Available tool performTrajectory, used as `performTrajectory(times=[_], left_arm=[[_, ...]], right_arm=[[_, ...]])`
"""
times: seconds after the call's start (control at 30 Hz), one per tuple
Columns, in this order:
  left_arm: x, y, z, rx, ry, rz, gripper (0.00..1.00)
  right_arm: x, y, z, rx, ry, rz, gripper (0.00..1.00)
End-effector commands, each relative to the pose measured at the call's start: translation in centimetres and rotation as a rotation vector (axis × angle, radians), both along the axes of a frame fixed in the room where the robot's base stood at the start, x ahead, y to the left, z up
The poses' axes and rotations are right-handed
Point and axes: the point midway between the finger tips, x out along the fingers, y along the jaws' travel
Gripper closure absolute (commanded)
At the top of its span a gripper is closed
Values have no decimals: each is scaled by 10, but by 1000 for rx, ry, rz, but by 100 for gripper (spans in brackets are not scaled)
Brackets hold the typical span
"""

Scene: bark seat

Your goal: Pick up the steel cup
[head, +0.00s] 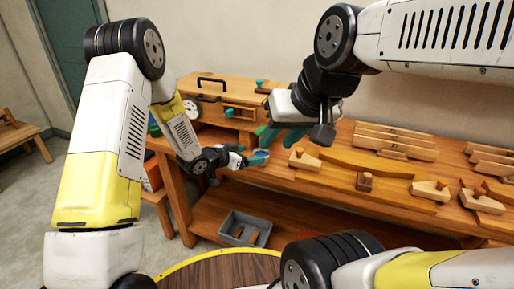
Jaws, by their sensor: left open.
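The steel cup (259,157) is a small, bluish-grey vessel near the front left edge of the wooden workbench. My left gripper (243,160) is just to the left of the cup, open, with its fingers pointing at it. Whether the fingers touch the cup or reach around it is too small to tell. My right gripper (311,128) hangs above the bench, behind and to the right of the cup. The view does not show clearly whether it is open or shut.
The workbench (310,180) holds wooden planes (303,159) and stacked boards (395,135) to the right. A wooden cabinet (225,90) stands behind the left gripper. A grey bin (245,228) sits on the lower shelf. A round table (220,270) is in front.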

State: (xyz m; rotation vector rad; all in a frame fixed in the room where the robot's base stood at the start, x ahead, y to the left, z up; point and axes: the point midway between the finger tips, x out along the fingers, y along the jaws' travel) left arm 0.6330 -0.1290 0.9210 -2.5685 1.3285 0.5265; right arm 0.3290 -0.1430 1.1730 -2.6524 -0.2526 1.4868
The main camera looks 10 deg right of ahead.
Motion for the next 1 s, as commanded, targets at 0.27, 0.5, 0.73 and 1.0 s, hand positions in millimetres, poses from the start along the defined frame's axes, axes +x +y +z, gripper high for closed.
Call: performTrajectory(times=[0.27, 0.5, 0.73, 1.0], left_arm=[[2, -23, -18, -25, 2, -34, 17], [17, -48, -26, -25, 0, -33, 17], [33, -69, -36, -24, 2, -30, 17], [34, -71, -37, -24, 2, -28, 17]], right_arm=[[0, 0, 0, 0, 0, 0, 64], [0, 0, 0, 0, 0, 0, 64], [0, 0, 0, 0, 0, 0, 64], [0, 0, 0, 0, 0, 0, 64]])
